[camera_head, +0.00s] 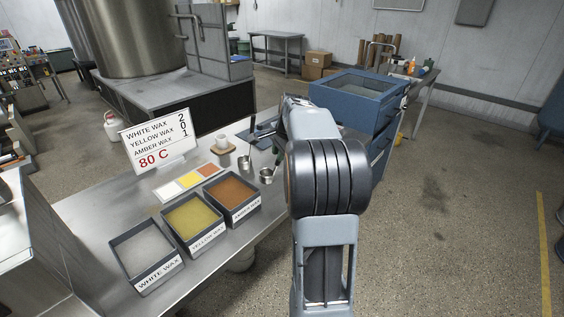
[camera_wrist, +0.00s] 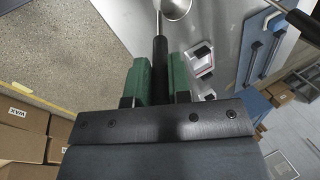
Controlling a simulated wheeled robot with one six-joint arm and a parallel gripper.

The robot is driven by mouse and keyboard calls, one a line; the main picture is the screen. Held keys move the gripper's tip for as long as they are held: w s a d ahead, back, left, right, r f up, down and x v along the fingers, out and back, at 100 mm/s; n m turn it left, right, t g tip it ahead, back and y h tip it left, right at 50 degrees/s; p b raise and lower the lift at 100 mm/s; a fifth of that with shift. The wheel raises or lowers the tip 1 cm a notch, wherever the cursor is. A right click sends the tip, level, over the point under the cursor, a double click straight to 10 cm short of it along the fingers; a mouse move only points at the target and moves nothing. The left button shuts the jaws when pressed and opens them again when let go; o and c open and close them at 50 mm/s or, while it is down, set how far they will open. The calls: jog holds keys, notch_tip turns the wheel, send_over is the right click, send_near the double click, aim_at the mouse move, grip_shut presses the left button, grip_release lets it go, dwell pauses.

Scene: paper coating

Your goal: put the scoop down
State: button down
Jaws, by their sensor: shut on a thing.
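My gripper is shut on the black handle of a scoop (camera_wrist: 160,62). Its green fingers (camera_wrist: 160,85) press the handle from both sides in the wrist view. The scoop's round metal bowl shows at the top edge there, partly cut off. In the head view the scoop's steel bowl (camera_head: 267,177) is over the table's right part, with a green finger just above it; my arm hides most of the gripper. I cannot tell whether the bowl touches the table. A second metal scoop (camera_head: 244,162) stands to its left; a black handle (camera_wrist: 303,26) shows at the wrist view's right.
Wax bins, white (camera_head: 144,254), yellow (camera_head: 193,223) and amber (camera_head: 232,198), line the steel table (camera_head: 97,214). A sign (camera_head: 158,144), a colour card (camera_head: 188,182) and a small white cup (camera_head: 221,141) stand behind them. A blue drawer cabinet (camera_head: 358,98) stands beyond my arm.

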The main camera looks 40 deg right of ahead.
jog(key=shift+w+d+f, duration=0.2)
jog(key=shift+d+f, duration=0.1)
jog(key=shift+f, duration=0.6)
jog(key=shift+w+d+f, duration=0.15)
jog(key=shift+d+f, duration=0.1)
jog(key=shift+f, duration=0.6)
jog(key=shift+w+d+f, duration=0.2)
jog(key=shift+d+f, duration=0.1)
jog(key=shift+f, duration=0.7)
jog(key=c, duration=1.1)
grip_release()
jog(key=shift+o, duration=0.2)
